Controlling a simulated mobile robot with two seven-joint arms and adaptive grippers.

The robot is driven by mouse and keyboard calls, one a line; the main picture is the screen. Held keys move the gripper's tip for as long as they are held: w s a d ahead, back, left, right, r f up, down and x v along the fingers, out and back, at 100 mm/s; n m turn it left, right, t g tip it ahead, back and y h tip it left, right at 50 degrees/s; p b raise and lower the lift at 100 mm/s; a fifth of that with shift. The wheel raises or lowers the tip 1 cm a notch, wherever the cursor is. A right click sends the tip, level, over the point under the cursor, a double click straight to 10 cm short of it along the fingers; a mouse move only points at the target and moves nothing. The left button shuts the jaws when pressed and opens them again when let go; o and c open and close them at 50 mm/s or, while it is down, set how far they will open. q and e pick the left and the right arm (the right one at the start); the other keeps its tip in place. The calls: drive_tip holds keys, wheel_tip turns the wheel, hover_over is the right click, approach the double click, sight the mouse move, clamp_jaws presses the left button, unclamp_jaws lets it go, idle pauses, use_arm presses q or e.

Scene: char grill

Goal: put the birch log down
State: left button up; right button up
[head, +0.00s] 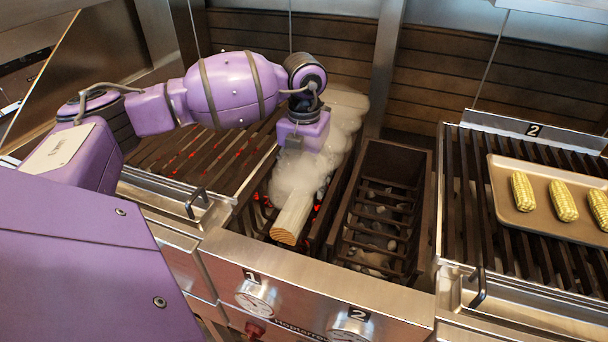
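A pale wooden log (293,214), which I take for the birch log, is in the left firebox (323,222) over glowing red coals. Its cut end faces the front edge, and its far part is lost in white smoke. Whether it rests on the coals or hangs just above them I cannot tell. My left gripper (297,163) points down over the far part of the log. Smoke hides its fingers, so I cannot see whether they hold the log. My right gripper is out of view.
A second firebox (366,267) with a grate and grey lumps stands to the right, without visible glow. Grill 2 (462,200) carries a tray (508,215) with corn cobs. A grill (160,165) over red embers lies left. Knobs (257,300) line the front panel.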

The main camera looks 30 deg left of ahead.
sight(304, 186)
use_arm(q)
wheel_tip(304, 186, up, 13)
idle(0.7)
idle(0.4)
